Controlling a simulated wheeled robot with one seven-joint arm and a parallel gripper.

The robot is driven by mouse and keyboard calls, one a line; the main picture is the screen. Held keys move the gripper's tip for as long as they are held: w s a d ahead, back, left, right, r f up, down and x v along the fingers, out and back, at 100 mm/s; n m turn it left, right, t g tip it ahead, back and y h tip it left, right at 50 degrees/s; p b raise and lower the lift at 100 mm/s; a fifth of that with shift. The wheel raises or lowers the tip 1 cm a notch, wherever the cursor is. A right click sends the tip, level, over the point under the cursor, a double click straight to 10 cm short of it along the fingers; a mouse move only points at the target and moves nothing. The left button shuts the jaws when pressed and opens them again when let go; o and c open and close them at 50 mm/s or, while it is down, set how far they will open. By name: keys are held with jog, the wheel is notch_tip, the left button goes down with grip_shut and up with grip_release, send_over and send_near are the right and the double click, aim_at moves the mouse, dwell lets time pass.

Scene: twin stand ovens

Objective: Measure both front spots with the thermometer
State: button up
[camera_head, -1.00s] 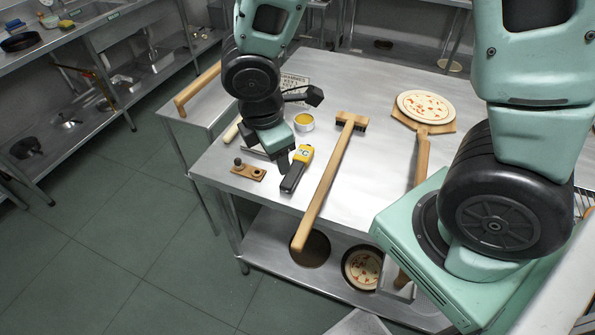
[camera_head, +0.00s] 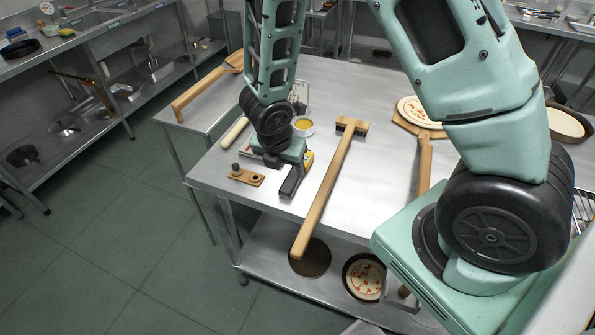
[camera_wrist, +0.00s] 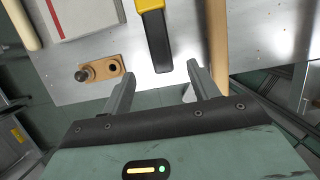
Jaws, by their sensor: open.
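The yellow-and-black handheld thermometer lies on the steel table; its dark handle (camera_head: 291,184) shows below my gripper and its yellow part is mostly hidden in the head view. In the wrist view the thermometer (camera_wrist: 155,42) points its black handle down toward the gap between my fingers. My gripper (camera_wrist: 160,90) is open and empty, its fingers spread to either side of the handle's line, just short of its end in the picture. In the head view my gripper (camera_head: 287,163) is over the thermometer. The ovens and their front spots are not recognizable here.
A long wooden-handled brush (camera_head: 331,185) lies just right of the thermometer. A small wooden block (camera_head: 246,177) with a knob lies left, near the table edge. A yellow-topped tin (camera_head: 303,127) stands behind. A pizza (camera_head: 417,110) on a wooden peel lies farther right.

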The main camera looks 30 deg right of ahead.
aim_at(290, 181)
jog(key=b+x, duration=0.7)
jog(key=x, duration=0.2)
jog(key=shift+r, duration=0.1)
jog(key=c, duration=1.2)
jog(key=shift+o, duration=0.2)
notch_tip(290, 181, up, 12)
jog(key=p, duration=1.1)
